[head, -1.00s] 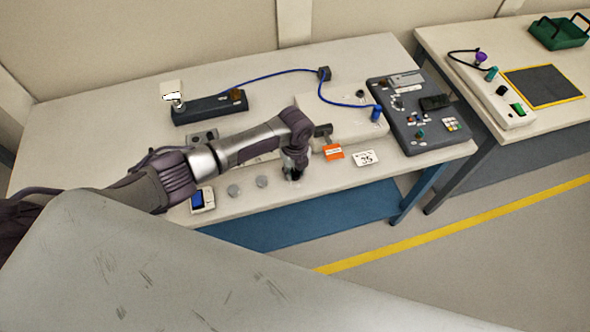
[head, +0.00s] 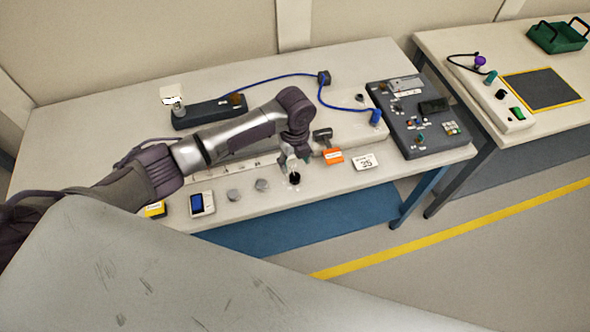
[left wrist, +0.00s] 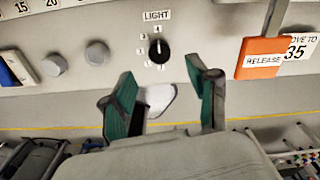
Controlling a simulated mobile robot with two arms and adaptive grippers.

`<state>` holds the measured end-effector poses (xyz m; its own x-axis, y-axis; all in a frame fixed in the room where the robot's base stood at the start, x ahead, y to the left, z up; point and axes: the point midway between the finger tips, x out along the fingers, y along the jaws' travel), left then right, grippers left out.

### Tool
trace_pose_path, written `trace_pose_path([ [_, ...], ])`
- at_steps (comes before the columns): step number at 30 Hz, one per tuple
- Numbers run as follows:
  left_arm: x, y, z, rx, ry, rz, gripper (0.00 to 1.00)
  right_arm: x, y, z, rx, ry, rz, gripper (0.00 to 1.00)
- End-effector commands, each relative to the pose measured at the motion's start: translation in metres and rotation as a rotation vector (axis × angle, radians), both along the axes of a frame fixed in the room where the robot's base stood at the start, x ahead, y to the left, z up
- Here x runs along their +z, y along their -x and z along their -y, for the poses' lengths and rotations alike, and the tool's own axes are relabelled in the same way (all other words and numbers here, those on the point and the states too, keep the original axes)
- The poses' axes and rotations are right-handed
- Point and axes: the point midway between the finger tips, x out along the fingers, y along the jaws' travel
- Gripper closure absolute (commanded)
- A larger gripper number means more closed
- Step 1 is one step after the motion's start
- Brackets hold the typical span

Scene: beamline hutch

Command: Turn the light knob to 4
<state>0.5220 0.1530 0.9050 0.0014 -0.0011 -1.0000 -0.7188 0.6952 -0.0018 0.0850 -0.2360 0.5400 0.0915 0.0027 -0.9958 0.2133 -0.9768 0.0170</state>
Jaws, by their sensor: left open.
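The light knob (left wrist: 159,50) is black and round, under a "LIGHT" label (left wrist: 156,15) in the left wrist view, with small numbers around it. The 4 is near its top; the pointer's exact setting is too small to read surely. In the head view the knob (head: 294,178) shows near the bench's front edge. My left gripper (head: 290,160) is just beyond it in that picture. In the left wrist view its green-padded fingers (left wrist: 163,97) are spread apart below the knob, with a pale patch between them. It is not around the knob. My right gripper is not in view.
Two grey knobs (left wrist: 97,53) sit left of the light knob. A dark control panel (head: 415,118) is at the bench's right end.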

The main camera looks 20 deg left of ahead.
Motion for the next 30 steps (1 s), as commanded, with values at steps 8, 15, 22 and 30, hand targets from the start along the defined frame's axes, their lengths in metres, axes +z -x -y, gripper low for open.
trace_pose_path([
  [8, 0.042, 0.0, 0.0, 0.0, 0.0, 0.0, 0.4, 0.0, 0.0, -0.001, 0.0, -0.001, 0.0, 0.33],
  [15, 0.048, 0.0, 0.0, 0.001, 0.0, 0.0, 0.4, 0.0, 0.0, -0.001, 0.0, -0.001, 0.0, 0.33],
  [22, 0.048, 0.0, 0.0, 0.001, 0.0, 0.0, 0.4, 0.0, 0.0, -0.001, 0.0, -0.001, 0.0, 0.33],
  [30, 0.043, 0.008, 0.007, 0.023, 0.015, -0.002, 0.4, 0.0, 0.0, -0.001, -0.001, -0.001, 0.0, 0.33],
])
